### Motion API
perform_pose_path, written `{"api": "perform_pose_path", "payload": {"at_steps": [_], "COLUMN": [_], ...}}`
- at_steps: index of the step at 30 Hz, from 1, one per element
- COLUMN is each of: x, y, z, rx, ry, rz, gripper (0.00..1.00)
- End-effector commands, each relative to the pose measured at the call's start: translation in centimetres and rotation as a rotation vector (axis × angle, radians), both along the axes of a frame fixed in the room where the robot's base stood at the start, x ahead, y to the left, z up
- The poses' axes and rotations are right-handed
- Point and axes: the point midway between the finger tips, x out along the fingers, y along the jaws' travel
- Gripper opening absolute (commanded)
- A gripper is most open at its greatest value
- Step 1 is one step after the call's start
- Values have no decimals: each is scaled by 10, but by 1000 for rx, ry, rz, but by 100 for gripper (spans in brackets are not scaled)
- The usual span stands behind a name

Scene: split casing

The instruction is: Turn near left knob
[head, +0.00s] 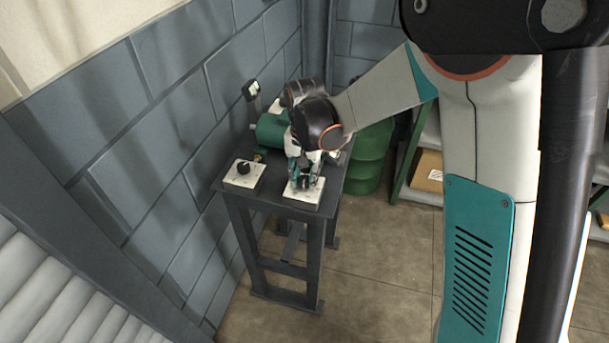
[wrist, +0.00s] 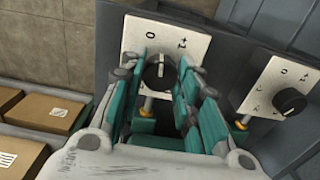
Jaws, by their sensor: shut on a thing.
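Two white plates with dark knobs sit at the near end of a dark metal table (head: 262,200). The left one in the head view carries a free black knob (head: 243,167); it also shows at the right in the wrist view (wrist: 290,101). My gripper (head: 304,179) is over the right plate (head: 303,196), pointing down. In the wrist view its teal fingers stand on both sides of that plate's round black knob (wrist: 158,72), shut on it. A pale line marks the knob, roughly upright in this view. The plate bears 0 and 1 marks. The fingers hide part of the knob.
A green cylindrical body (head: 271,130) lies farther back on the table, with a small upright device (head: 252,91) by the wall. A green drum (head: 370,165) and a shelf with cardboard boxes (head: 428,171) stand behind. A block wall runs along the left.

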Motion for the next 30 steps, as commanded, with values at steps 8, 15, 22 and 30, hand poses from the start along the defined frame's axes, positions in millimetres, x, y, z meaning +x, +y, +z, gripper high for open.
{"api": "perform_pose_path", "payload": {"at_steps": [8,15,22,30], "x": [1,1,1,1], "y": [0,0,0,0], "z": [0,0,0,0], "rx": [1,0,0,1], "ry": [-1,-1,-1,-2], "rz": [-259,-460,-599,-681], "gripper": [6,6,6,6]}}
